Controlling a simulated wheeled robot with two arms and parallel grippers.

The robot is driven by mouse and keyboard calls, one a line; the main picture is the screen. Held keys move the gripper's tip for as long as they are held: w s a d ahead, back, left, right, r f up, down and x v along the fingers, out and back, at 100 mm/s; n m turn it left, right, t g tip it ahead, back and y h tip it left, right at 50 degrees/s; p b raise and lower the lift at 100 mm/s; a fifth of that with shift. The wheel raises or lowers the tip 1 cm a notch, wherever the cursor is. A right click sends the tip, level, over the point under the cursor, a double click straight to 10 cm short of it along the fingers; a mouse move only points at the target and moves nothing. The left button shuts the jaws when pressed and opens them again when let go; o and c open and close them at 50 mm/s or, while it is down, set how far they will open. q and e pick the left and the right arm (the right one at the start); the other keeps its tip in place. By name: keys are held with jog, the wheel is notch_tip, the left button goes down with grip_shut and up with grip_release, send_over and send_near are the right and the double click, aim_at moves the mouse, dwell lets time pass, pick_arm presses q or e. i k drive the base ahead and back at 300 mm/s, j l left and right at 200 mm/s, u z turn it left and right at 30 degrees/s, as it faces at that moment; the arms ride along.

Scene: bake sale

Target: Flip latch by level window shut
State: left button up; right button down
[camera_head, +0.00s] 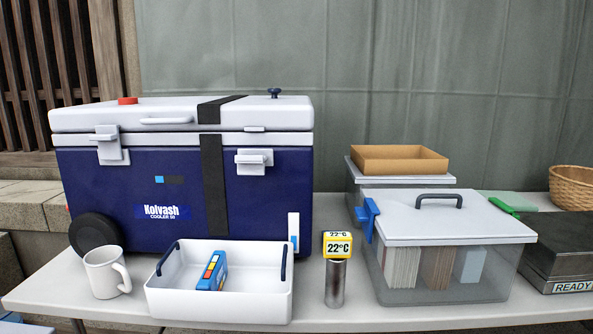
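A blue cooler with a white lid (135,207) stands at the back left of the table. Its left latch (110,147) reaches up onto the lid rim. Its right latch (254,161) sits lower on the blue body, apart from a small catch (254,129) on the rim, and looks open. A small half-blue, half-dark window (168,180) lies between the latches, nearer the left one. A white upright strip with some blue (293,230) is at the cooler's lower right; I cannot tell what it is. Neither of my grippers shows.
A white tray (218,305) holding a blue box (212,270) and a mug (106,272) stand before the cooler. A thermometer post (336,270) and a clear lidded bin (440,285) with a blue clip (368,218) stand right. A dark strap (212,170) crosses the cooler.

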aim_at(246, 164)
jog(key=i+l, duration=0.1)
jog(key=l, duration=0.3)
jog(key=i+l, duration=0.15)
jog(key=l, duration=0.25)
jog(key=i+l, duration=0.1)
jog(key=l, duration=0.3)
